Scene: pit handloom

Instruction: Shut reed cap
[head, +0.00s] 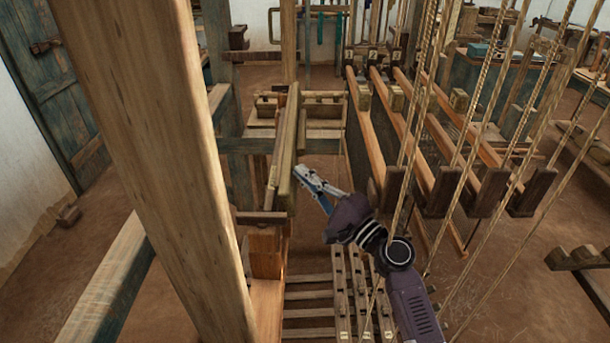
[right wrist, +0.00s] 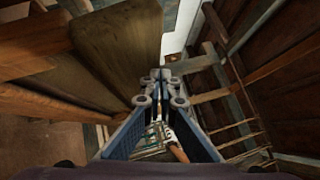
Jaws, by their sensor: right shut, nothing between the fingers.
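A long pale yellowish wooden bar, which looks like the reed cap (head: 289,150), runs away from me left of the middle of the head view. In the right wrist view a broad wooden face, apparently the same bar (right wrist: 122,45), stands just left of my fingers. My right gripper (head: 303,176) is shut and empty. Its fingertips are at the right side of the bar's near end; I cannot tell if they touch it. The closed fingertips show in the right wrist view (right wrist: 160,75). My left gripper is not in view.
A thick wooden post (head: 150,130) stands close on the left. Several hanging heddle-like boards (head: 405,125) and ropes (head: 470,110) crowd the right. Treadle slats (head: 345,290) lie below my arm. Brown floor is open at far left and lower right.

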